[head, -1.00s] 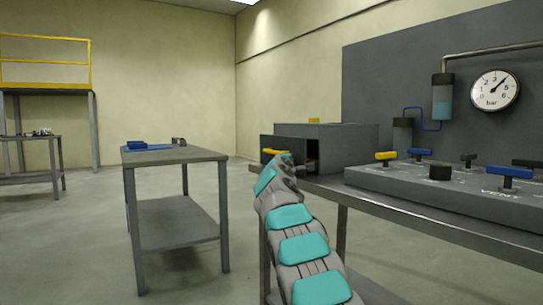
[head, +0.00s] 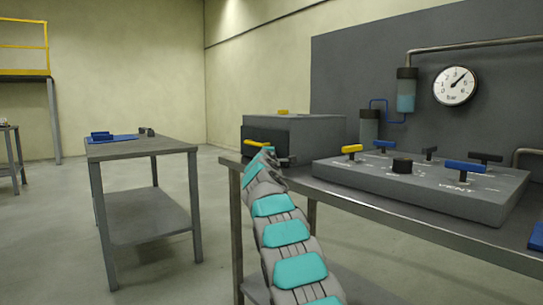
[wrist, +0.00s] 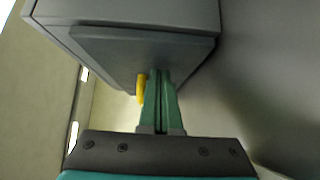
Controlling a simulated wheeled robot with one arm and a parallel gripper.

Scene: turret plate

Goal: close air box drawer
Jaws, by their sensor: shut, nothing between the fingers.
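The air box (head: 315,131) is a grey metal box on the left end of the bench. Its dark drawer front (head: 270,137) with a yellow handle (head: 257,144) faces me and looks flush or nearly flush with the box. In the wrist view the drawer front (wrist: 110,50) fills the top, with the yellow handle (wrist: 141,88) at its lower edge. My gripper (wrist: 158,76) is shut and empty, its green fingertips at the drawer front just right of the handle. Whether they touch it is hard to tell.
A valve panel (head: 425,185) with several coloured handles stands on the bench to the right, below a pressure gauge (head: 455,86). A grey table (head: 140,150) with blue items stands at the left. The floor between table and bench is open.

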